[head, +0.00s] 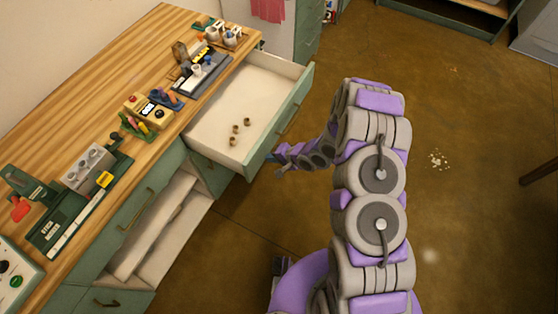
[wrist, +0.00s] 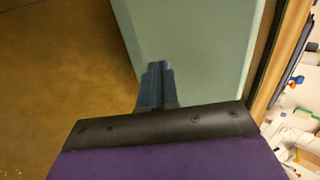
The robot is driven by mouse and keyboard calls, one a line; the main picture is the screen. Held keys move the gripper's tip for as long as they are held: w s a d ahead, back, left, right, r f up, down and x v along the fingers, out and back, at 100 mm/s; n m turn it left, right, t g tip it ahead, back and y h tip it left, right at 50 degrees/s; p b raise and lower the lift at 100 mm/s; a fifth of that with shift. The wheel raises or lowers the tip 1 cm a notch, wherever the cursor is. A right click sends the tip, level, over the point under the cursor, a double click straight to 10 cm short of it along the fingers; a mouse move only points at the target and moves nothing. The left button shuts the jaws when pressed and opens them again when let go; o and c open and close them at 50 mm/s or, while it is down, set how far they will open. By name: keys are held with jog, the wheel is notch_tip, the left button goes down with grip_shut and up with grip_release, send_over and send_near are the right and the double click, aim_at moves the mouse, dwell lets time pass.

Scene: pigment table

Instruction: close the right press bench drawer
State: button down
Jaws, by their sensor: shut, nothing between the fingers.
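The right press bench drawer (head: 225,128) is pulled far out from under the wooden bench top in the head view. In the wrist view my shut, empty fingers (wrist: 158,68) point at a plain green panel (wrist: 195,35), seemingly the drawer front. I cannot tell whether they touch it.
The wooden bench top (head: 100,75) carries a press, a yellow control box (head: 148,112) and other tools. Open shelving (head: 155,225) and more green drawers lie below it, nearer me. The brown floor (head: 470,200) right of my arm is mostly clear.

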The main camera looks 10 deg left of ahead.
jog(key=shift+w+a, duration=0.2)
jog(key=shift+a, duration=0.65)
